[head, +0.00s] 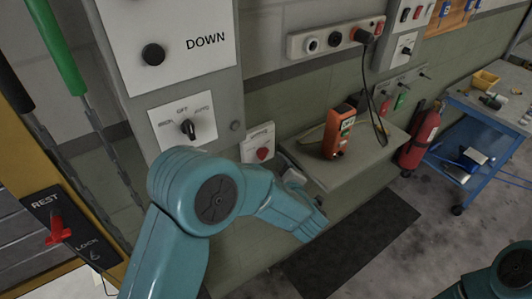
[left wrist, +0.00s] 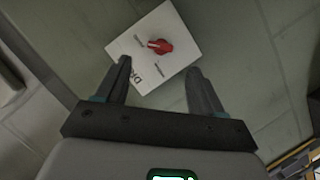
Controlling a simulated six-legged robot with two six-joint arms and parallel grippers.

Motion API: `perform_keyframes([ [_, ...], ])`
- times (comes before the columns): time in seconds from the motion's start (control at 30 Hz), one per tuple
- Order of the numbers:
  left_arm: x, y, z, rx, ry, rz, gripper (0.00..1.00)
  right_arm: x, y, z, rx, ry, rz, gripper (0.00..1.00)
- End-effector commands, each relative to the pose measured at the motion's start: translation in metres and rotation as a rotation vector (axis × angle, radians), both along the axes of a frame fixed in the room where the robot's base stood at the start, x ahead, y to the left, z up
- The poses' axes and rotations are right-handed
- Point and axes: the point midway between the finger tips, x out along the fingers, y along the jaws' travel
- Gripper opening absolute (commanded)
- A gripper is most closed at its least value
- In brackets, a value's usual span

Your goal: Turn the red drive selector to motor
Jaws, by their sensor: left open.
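The red drive selector (head: 263,154) is a small red knob on a white plate (head: 257,138) on the green wall, just above my left arm in the head view. In the left wrist view the red knob (left wrist: 160,46) sits on its tilted white plate (left wrist: 172,72), ahead of the fingertips and roughly between them. The plate's lettering is partly hidden by a finger and too small to read fully. My left gripper (left wrist: 158,72) is open and empty, apart from the knob. My right gripper does not show.
A grey panel with a black MAN/OFF/AUTO knob (head: 188,129) is left of the selector. A shelf (head: 350,165) with an orange device (head: 338,131) juts out to the right. A red extinguisher (head: 420,135) and blue cart (head: 465,150) stand farther right. A REST/LOCK lever (head: 57,230) is at lower left.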

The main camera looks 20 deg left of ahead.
Motion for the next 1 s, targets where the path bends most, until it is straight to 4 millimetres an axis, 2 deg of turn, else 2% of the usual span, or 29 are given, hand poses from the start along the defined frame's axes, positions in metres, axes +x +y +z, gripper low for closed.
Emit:
perform_keyframes([
  [0.1, 0.022, 0.019, -0.006, 0.0, 0.002, 0.005, 0.68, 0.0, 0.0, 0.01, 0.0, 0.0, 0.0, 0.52],
  [0.3, 0.048, 0.037, -0.016, -0.001, 0.001, 0.003, 0.68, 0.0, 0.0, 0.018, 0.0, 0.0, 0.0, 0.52],
  [0.5, 0.059, 0.044, -0.02, 0.0, 0.001, -0.001, 0.68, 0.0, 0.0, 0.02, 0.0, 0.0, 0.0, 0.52],
  [0.73, 0.061, 0.043, -0.021, 0.0, 0.001, -0.004, 0.68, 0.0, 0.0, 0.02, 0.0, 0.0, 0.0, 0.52],
  [0.77, 0.061, 0.043, -0.021, 0.0, 0.001, -0.004, 0.65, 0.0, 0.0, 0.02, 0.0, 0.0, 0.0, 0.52],
  [0.9, 0.06, 0.043, -0.021, 0.0, 0.001, -0.004, 0.19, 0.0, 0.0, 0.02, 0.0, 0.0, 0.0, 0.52],
  [0.93, 0.06, 0.043, -0.021, 0.0, 0.001, -0.004, 0.12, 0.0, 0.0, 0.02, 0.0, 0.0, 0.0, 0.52],
  [1.0, 0.06, 0.043, -0.021, 0.0, 0.002, -0.003, 0.12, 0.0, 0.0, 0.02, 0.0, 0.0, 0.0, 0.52],
])
